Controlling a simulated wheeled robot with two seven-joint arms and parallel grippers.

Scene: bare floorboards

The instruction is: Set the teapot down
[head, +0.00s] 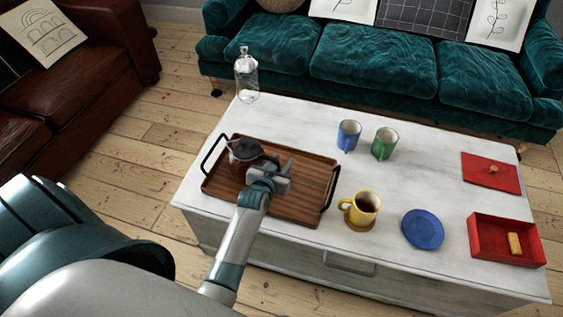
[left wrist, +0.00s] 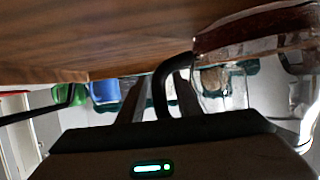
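The teapot (head: 246,158), glass with dark tea and a black lid, is upright at the left part of the wooden tray (head: 312,187). It appears to rest on the tray, though its base is partly hidden by my gripper in the head view. In the left wrist view, which is upside down, its glass body (left wrist: 225,75) and black handle (left wrist: 160,92) show close up. My left gripper (head: 268,178) is at the handle side of the teapot. Its two fingers stand apart with the handle between them, with a gap showing. My right gripper is out of view.
On the white table (head: 420,165) stand a glass bottle (head: 246,78), blue mug (head: 348,135), green mug (head: 384,143) and yellow cup of tea (head: 364,208). A blue plate (head: 422,229), red box (head: 483,241) and red lid (head: 490,171) lie at the right.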

